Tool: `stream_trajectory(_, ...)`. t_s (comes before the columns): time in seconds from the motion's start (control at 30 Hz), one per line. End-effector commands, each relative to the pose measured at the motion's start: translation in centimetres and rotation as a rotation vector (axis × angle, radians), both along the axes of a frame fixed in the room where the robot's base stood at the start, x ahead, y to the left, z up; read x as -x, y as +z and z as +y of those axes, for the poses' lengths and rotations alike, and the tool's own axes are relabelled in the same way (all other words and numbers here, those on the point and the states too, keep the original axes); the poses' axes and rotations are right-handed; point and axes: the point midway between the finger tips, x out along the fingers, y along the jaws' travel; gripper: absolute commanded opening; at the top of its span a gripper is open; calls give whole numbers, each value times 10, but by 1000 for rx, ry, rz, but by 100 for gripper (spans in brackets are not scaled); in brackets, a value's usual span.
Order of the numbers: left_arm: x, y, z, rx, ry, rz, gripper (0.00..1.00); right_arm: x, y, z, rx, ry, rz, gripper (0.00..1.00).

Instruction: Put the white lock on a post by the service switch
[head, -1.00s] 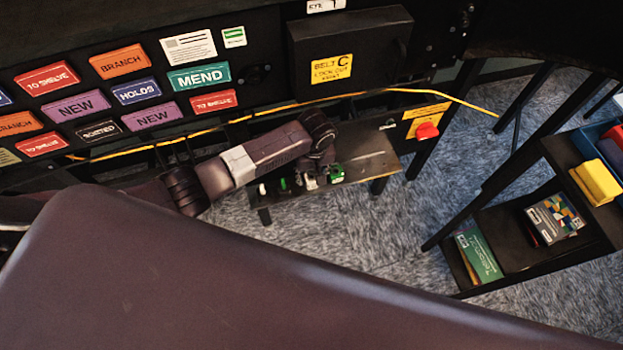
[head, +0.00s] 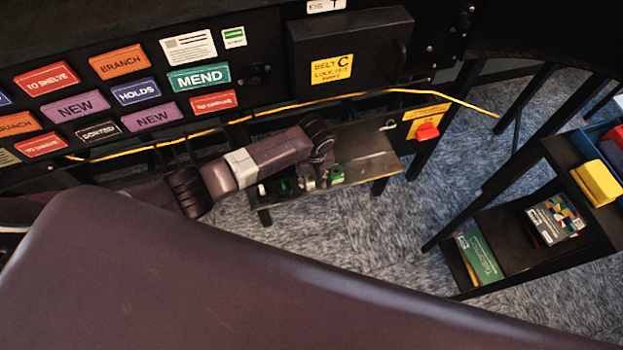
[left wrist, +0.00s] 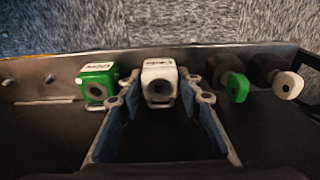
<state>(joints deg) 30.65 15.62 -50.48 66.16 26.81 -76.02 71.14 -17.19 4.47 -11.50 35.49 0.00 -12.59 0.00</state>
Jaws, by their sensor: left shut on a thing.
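The white lock (left wrist: 159,84) stands at the shelf's edge in the left wrist view, between the two fingers of my left gripper (left wrist: 160,100). The gripper is shut on it. In the head view my left gripper (head: 315,180) reaches down at the narrow dark shelf (head: 368,162), and the lock is mostly hidden there. The red service switch (head: 427,131) sits on a yellow label right of the shelf. My right gripper is not in view.
A green lock (left wrist: 97,84) stands close beside my left finger; it also shows in the head view (head: 337,174). A green key-like piece (left wrist: 237,87) and a white one (left wrist: 287,85) are on the other side. A yellow cord (head: 370,92) runs behind. A book shelf (head: 520,240) stands right.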

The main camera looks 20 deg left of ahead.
Motion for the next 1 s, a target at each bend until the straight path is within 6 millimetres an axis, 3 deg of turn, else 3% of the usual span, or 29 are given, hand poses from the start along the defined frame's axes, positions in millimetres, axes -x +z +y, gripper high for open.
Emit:
stream_trajectory(0.17,-1,16,0,1,0,-2,5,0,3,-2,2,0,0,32)
stream_trajectory(0.4,-1,64,-1,3,-1,-4,5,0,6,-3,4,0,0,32)
stream_trajectory(0.6,-1,93,0,1,0,-2,5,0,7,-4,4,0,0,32)
stream_trajectory(1.0,0,119,0,0,1,0,5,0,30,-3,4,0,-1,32)
